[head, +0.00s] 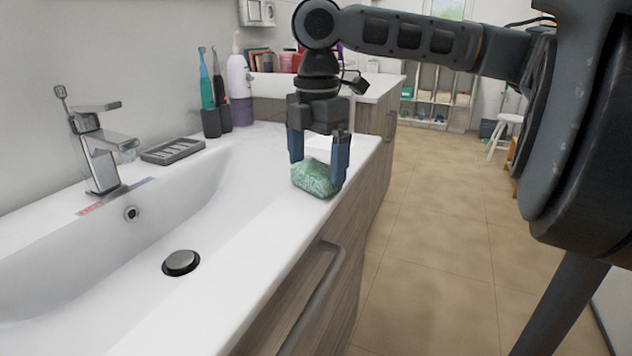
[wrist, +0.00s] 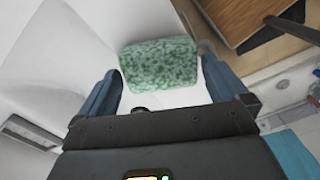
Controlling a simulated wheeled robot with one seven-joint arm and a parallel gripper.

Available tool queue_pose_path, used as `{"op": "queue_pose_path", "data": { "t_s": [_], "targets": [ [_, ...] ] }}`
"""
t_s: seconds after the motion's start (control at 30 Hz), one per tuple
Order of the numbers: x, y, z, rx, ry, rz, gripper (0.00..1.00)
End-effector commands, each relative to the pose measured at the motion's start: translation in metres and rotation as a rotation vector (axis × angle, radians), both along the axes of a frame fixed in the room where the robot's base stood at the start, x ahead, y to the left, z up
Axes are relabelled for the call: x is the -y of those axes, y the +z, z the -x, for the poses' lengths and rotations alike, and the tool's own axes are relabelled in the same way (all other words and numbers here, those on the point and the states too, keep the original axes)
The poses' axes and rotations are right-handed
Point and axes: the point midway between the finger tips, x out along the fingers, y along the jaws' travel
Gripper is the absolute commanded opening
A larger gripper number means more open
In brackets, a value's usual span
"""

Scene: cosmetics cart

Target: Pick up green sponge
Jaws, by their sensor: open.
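The green sponge (head: 314,179) lies on the right rim of the white sink (head: 225,220), near its outer edge. It is a speckled green block. My gripper (head: 319,168) points down right over it, with one blue finger to the left of the sponge and one to the right. In the wrist view the sponge (wrist: 160,64) sits between the two fingertips of my gripper (wrist: 160,72). The jaws are open. A small gap shows on the left finger's side; the right finger is very close to the sponge, and I cannot tell whether it touches.
A chrome faucet (head: 101,145), a dark soap dish (head: 172,150), toothbrushes in dark cups (head: 212,122) and a white-and-purple bottle (head: 239,85) stand along the back of the sink. A drawer handle (head: 315,300) sticks out in front.

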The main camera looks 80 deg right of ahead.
Motion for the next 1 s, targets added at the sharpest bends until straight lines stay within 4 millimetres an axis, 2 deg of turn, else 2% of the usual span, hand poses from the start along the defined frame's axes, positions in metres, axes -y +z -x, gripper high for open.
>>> {"op": "queue_pose_path", "data": {
  "t_s": [0.03, 0.13, 0.43, 0.87, 1.0],
  "targets": [
    [0.000, -0.009, 0.000, -0.002, 0.000, 0.000, 1.00],
    [0.000, -0.018, 0.000, -0.001, 0.001, 0.001, 1.00],
    [0.000, -0.021, 0.000, 0.000, 0.002, 0.001, 1.00],
    [0.000, -0.021, 0.000, 0.000, 0.002, 0.001, 0.59],
    [0.000, -0.021, 0.000, 0.000, 0.002, 0.001, 0.59]
  ]
}}
